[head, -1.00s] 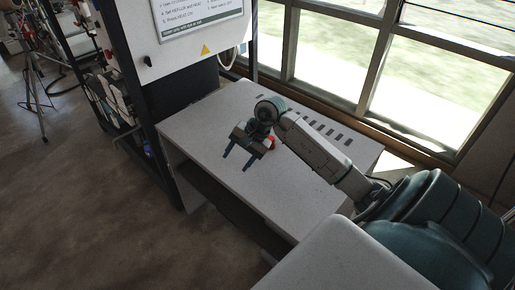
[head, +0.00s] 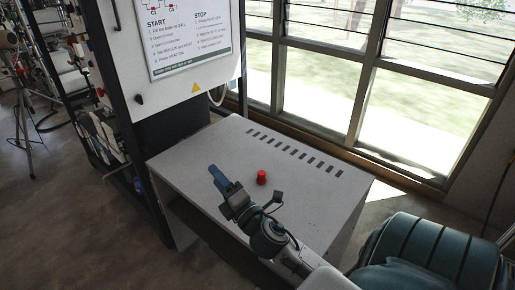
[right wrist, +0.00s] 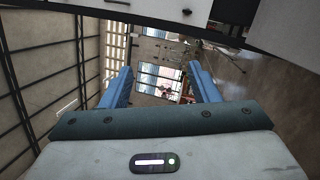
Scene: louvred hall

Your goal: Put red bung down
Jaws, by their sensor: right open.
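The red bung (head: 262,177) stands upright on the pale bench top (head: 195,160), near its middle. My right gripper (head: 217,175) is to the left of the bung and apart from it, over the bench's front part. It is open. In the right wrist view its two blue fingers (right wrist: 163,88) are spread with nothing between them. The bung does not show in the right wrist view. My left gripper is in neither view.
A row of dark slots (head: 295,150) runs along the back of the bench. A dark-framed cabinet with an instruction board (head: 190,40) stands at the bench's left end. Windows (head: 330,75) are behind. The bench top around the bung is clear.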

